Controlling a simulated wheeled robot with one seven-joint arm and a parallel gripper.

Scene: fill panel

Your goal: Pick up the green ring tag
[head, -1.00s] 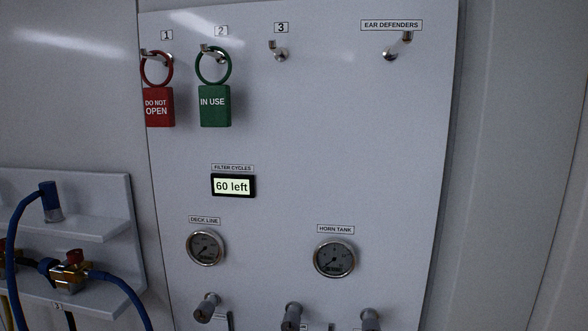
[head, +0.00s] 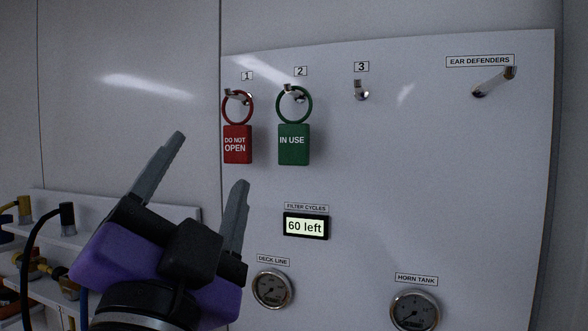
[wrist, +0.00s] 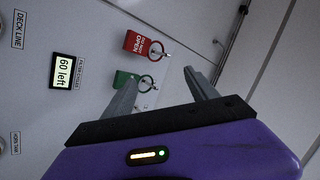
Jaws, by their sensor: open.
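The green ring tag (head: 294,143), marked "IN USE", hangs by its green ring from the hook under label 2 on the white panel. In the wrist view the green tag (wrist: 124,79) shows just beyond the fingers, partly hidden by the left one. My gripper (head: 208,160) is open and empty, below and left of the tag in the head view. Its fingers point up toward the panel and look apart from the tag. In the wrist view my gripper (wrist: 160,83) has its fingers spread, with the ring between and beyond their tips.
A red ring tag (head: 237,144), "DO NOT OPEN", hangs close left of the green one. Hook 3 (head: 361,91) and the ear defenders hook (head: 493,83) are empty. A display (head: 305,226) and gauges (head: 272,289) sit below. A shelf with hoses (head: 50,240) is at left.

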